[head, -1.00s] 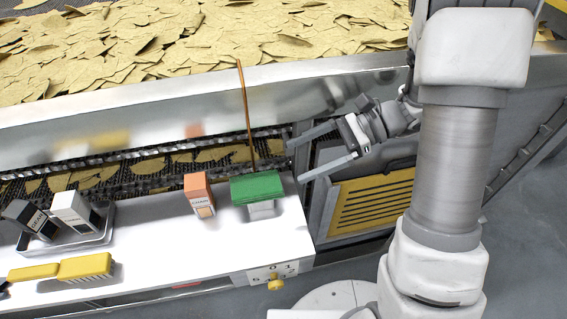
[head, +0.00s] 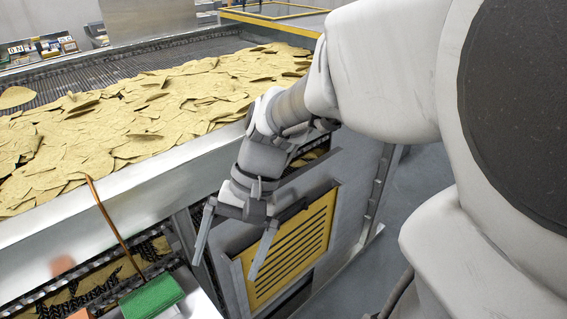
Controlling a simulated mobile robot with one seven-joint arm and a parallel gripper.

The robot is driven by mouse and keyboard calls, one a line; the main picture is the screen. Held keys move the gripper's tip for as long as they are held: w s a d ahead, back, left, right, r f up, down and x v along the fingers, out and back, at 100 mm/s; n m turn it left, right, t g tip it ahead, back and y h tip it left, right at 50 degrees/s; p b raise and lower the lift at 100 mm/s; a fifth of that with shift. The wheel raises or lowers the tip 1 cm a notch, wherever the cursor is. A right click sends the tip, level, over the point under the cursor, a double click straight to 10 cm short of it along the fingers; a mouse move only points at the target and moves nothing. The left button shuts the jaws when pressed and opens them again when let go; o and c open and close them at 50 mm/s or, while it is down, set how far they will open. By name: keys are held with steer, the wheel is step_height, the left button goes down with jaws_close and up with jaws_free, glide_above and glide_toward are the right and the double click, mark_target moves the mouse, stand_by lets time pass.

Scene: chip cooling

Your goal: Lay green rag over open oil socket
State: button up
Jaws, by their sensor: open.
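The green rag (head: 152,298) lies folded at the lower left, at the end of the white bench. It covers what is under it, and I cannot see an open oil socket. A thin brown rod (head: 116,225) rises beside the rag and leans against the conveyor's metal side. My gripper (head: 224,262) is open and empty, fingers pointing down. It hangs to the right of the rag, apart from it, in front of the machine's side.
The conveyor (head: 130,172) full of chips runs behind, with a raised metal side wall. A yellow slatted panel (head: 290,247) is on the machine behind my gripper. Open floor (head: 418,170) lies to the right. An orange box top (head: 80,314) shows at the bottom edge.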

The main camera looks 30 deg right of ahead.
steer(key=s+d+r+n+t+h, duration=0.1)
steer(key=d+r+n+t+h, duration=0.4)
steer(key=r+n+t, duration=0.1)
steer(key=shift+s+d+r+t, duration=0.15)
steer(key=shift+d+r+t, duration=0.05)
steer(key=shift+r+t, duration=0.4)
stand_by(0.9)
